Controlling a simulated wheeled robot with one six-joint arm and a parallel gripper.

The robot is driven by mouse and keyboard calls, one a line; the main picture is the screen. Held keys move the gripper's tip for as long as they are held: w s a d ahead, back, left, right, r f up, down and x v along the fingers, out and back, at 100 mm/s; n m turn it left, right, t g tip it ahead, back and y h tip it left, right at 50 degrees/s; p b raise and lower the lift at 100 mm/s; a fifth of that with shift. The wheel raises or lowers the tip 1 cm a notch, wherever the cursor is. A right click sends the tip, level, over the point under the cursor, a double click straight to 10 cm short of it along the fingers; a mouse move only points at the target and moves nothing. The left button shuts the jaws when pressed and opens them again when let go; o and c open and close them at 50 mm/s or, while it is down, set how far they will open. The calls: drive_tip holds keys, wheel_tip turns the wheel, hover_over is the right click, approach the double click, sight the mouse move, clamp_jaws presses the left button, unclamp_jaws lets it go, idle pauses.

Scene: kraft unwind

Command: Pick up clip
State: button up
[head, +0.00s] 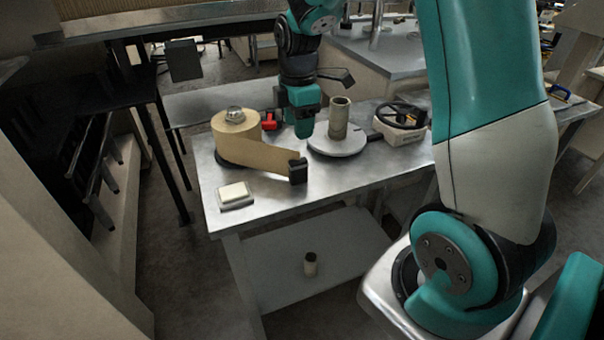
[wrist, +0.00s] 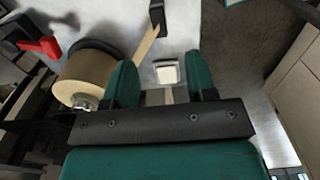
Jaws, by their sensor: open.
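The clip appears to be the black block (head: 298,171) at the free end of the brown kraft strip (head: 262,157). In the wrist view the black block (wrist: 157,14) is at the top, beyond my fingertips. My gripper (head: 304,130) is above the table, behind the block in the head view, between the kraft roll and a grey tube. It is open, with its two green fingers (wrist: 163,78) apart and nothing held between them. From above, a white pad (wrist: 167,73) shows through the gap, below the fingers.
The kraft roll (head: 236,124) stands left on the metal table (head: 270,200), with a red part (head: 268,121) beside it. A grey tube (head: 339,118) stands on a round plate (head: 337,143). A black handwheel (head: 402,115) is farther right. The front of the table is mostly clear.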

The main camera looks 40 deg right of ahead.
sight(299, 161)
wheel_tip(299, 161, down, 7)
drive_tip(key=shift+s+d+f, duration=0.1)
drive_tip(key=shift+f, duration=0.1)
drive_tip(key=shift+f+p, duration=0.75)
drive_tip(key=shift+f, duration=1.95)
clamp_jaws()
drive_tip(key=shift+r, duration=0.1)
